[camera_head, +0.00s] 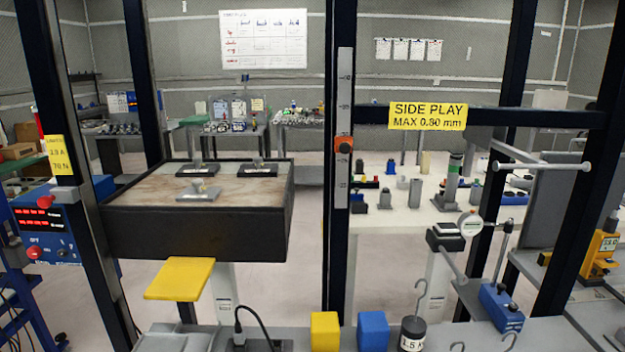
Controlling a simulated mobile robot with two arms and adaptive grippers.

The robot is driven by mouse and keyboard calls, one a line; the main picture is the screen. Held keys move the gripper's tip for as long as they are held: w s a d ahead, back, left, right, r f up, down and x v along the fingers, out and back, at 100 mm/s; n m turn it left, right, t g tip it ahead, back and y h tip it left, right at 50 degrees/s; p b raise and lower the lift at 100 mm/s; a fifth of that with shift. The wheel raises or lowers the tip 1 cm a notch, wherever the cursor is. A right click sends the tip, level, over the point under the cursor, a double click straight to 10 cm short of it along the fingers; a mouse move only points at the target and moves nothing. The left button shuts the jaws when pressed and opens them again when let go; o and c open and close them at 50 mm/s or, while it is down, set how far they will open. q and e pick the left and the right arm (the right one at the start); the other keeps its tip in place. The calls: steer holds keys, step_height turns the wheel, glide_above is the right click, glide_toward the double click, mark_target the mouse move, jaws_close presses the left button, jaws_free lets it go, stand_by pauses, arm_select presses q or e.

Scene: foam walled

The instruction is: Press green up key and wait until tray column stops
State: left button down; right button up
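A tray (197,232) with dark sides and a brown top stands at the left, inside a dark upright frame. Several grey metal pieces (198,190) sit on its top. A pale column (223,290) shows below it. A scale strip with an orange pointer (343,144) runs up the middle post. A blue control box (45,225) with red displays and red knobs is at the far left, partly behind a post. I cannot make out a green up key. Neither of my grippers is in view.
A yellow plate (180,279) juts out in front of the tray. A yellow block (325,331), a blue block (373,331) and a hooked weight (412,332) stand on the front bench. A dial gauge (470,224) is at the right. Dark posts cross the view.

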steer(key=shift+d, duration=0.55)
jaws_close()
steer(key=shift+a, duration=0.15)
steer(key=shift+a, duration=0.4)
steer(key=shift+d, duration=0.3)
